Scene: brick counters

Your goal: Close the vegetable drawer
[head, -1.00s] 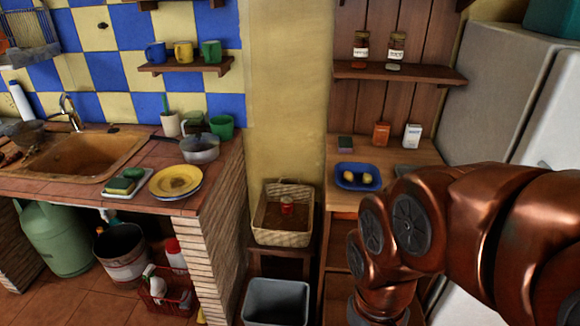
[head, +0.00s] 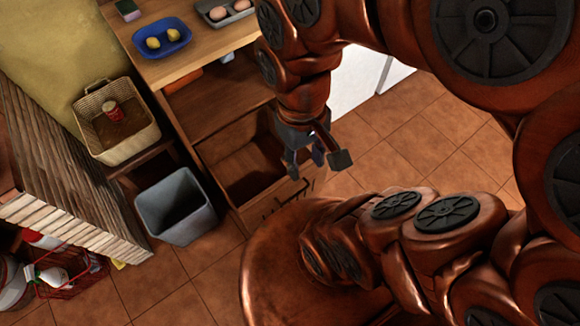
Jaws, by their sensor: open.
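The wooden drawer (head: 294,198) is low in the wooden cabinet (head: 172,115). It stands pulled out, with its inside showing, and a dark handle is on its front. I cannot tell whether anything lies inside. My gripper (head: 317,163) is open and empty, with its fingers spread. It appears over or beside the drawer's far right corner in the head view. I cannot tell whether it touches the drawer. My own arm hides part of the drawer's lower front.
A grey bin (head: 176,205) stands on the floor left of the drawer. A wicker basket (head: 116,120) sits on a small stand. A blue tray with lemons (head: 163,37) and a tray of eggs (head: 224,11) are on the cabinet top. Tiled floor (head: 415,130) is free at right.

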